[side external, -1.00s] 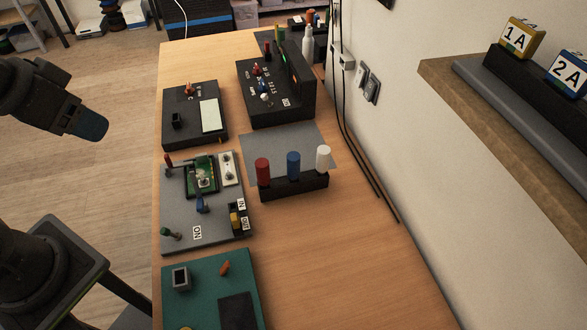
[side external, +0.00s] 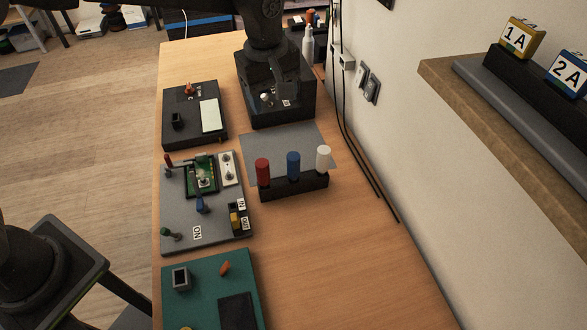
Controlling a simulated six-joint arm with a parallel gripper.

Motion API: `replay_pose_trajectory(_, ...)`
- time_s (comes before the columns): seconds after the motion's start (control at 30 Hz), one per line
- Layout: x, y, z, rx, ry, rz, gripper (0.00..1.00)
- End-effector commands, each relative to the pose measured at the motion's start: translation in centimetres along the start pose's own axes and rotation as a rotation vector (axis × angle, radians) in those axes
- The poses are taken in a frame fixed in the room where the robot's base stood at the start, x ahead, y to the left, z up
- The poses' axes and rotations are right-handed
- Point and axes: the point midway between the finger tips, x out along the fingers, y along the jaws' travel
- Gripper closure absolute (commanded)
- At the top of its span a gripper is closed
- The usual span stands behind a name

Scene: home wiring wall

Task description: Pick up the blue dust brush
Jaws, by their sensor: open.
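A blue upright cylinder (side external: 293,166) stands between a red one (side external: 262,171) and a white one (side external: 323,158) in a black rack (side external: 293,188). It is the clearest blue upright thing here, but I cannot tell whether it is the dust brush; no bristles show. My gripper (side external: 285,98) is over the black box (side external: 293,117) at the back of the table, pointing down. Its fingers are dark against the box and hard to make out. It is open, with nothing seen in it, and apart from the blue cylinder. My arm hides much of the box top.
A grey mat (side external: 280,147) lies behind the rack. A black panel (side external: 190,133), a grey panel (side external: 180,205) and a teal board (side external: 205,300) line the left side. Black cables and a wall shelf (side external: 455,90) are at right. The front right table is clear.

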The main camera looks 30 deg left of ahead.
Motion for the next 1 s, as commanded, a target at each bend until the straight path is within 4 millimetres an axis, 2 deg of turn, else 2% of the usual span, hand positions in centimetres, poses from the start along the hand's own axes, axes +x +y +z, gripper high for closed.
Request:
replay_pose_trajectory(0.03,1.7,1.1,0.6,-0.037,-0.005,-0.021,0.39)
replay_pose_trajectory(0.1,3.4,2.1,1.3,-0.091,-0.009,-0.041,0.39)
replay_pose_trajectory(0.27,5.5,3.3,2.1,-0.160,-0.010,-0.066,0.39)
replay_pose_trajectory(0.43,7.5,3.3,2.2,-0.173,-0.010,-0.073,0.39)
replay_pose_trajectory(0.7,12.5,2.9,2.3,-0.172,-0.010,-0.072,0.39)
replay_pose_trajectory(1.0,14.9,2.6,2.2,-0.171,-0.010,-0.071,0.39)
